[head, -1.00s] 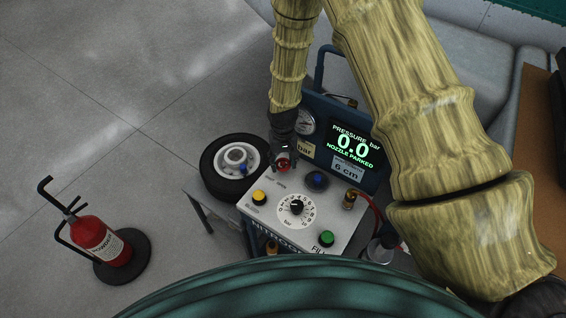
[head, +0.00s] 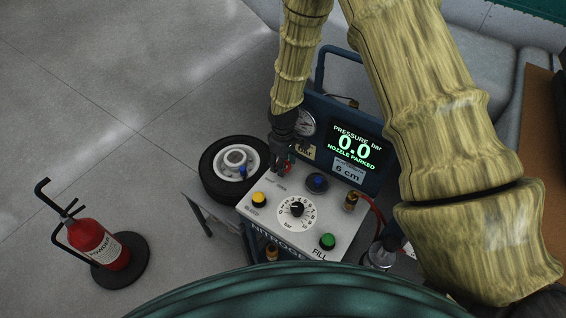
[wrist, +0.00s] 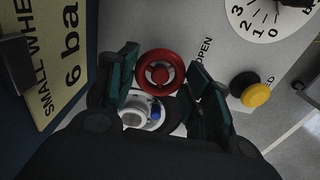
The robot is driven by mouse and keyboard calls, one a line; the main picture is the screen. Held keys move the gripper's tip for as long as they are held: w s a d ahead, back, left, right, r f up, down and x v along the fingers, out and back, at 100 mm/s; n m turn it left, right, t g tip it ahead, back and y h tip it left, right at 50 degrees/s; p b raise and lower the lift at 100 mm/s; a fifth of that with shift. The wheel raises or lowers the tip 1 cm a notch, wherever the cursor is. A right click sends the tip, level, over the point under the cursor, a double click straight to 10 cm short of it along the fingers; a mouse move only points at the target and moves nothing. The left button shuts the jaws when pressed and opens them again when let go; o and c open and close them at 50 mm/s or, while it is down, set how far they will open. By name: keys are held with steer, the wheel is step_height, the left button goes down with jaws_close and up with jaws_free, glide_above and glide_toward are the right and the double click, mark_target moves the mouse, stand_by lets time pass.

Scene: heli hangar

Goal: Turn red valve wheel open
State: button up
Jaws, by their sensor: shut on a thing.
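The red valve wheel (wrist: 160,57) sits on the grey top panel of the console, beside the word OPEN, in the wrist view. In the head view the red valve wheel (head: 289,168) shows only in part beside my dark fingers. My gripper (head: 281,166) reaches down over it at the panel's back left corner. In the wrist view my gripper (wrist: 163,72) has one green-padded finger on each side of the wheel and is shut on it. The exact finger contact is hard to see.
A yellow knob (head: 259,199), a pressure dial (head: 297,208), a blue knob (head: 317,182) and a green FILL button (head: 327,241) share the panel. The display (head: 357,146) behind reads 0.0 bar, NOZZLE PARKED. A small wheel (head: 213,184) lies left; a fire extinguisher (head: 103,243) stands on open floor.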

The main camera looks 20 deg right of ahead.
stand_by(0.3)
steer(key=o, duration=1)
steer(key=shift+o, duration=0.2)
steer(key=shift+r, duration=0.1)
step_height(320, 180, up, 12)
steer(key=shift+d, duration=0.1)
stand_by(0.4)
